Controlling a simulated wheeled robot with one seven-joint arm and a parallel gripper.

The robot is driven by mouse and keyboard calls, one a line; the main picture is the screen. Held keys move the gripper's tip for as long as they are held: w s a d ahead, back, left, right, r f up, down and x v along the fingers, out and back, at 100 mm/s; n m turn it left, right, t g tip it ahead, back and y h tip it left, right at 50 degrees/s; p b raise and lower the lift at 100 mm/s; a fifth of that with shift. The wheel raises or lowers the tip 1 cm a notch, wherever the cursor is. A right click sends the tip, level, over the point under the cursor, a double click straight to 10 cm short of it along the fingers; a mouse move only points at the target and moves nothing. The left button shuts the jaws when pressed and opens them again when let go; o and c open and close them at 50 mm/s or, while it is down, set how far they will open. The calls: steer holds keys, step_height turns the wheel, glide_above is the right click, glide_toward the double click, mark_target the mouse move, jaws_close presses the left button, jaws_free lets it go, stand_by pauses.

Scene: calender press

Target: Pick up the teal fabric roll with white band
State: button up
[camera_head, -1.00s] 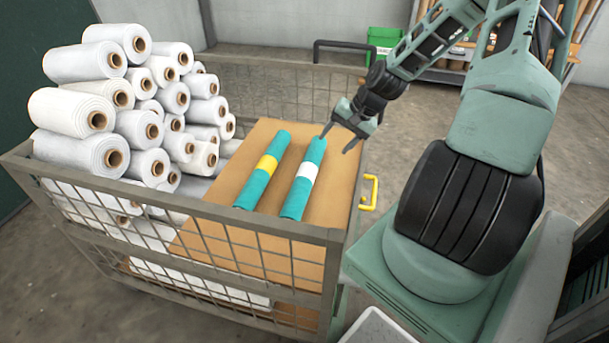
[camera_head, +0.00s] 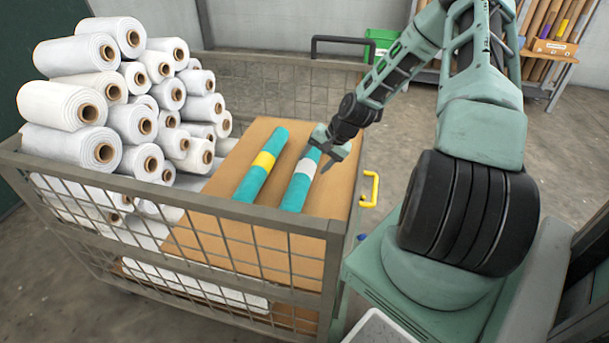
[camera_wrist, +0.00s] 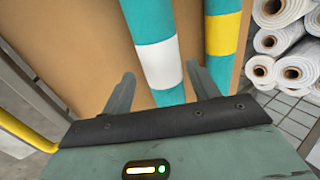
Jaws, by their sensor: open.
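The teal fabric roll with white band (camera_head: 296,192) lies on the brown board in the wire cart, to the right of the teal roll with yellow band (camera_head: 253,181). My gripper (camera_head: 324,157) is over the far part of the white-banded roll and hides its far end in the head view. In the wrist view, my open gripper (camera_wrist: 163,88) has one finger on each side of the white-banded roll (camera_wrist: 157,62). The right finger shows near the gap between the two teal rolls. I cannot tell how far the fingertips are above the board.
The brown board (camera_head: 335,195) has bare room right of the rolls. White rolls (camera_head: 85,105) are stacked on the left. The cart's metal rim (camera_head: 240,212) runs along the near side. A yellow handle (camera_head: 370,189) sticks out on the right.

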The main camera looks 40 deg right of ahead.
mark_target(309, 166)
steer(key=x, duration=0.1)
steer(key=b+x, duration=0.1)
steer(key=x, duration=0.3)
steer(key=shift+d+b, duration=0.25)
steer(key=shift+b, duration=0.15)
steer(key=shift+r, duration=0.1)
steer(key=shift+w, duration=0.1)
steer(key=c, duration=0.9)
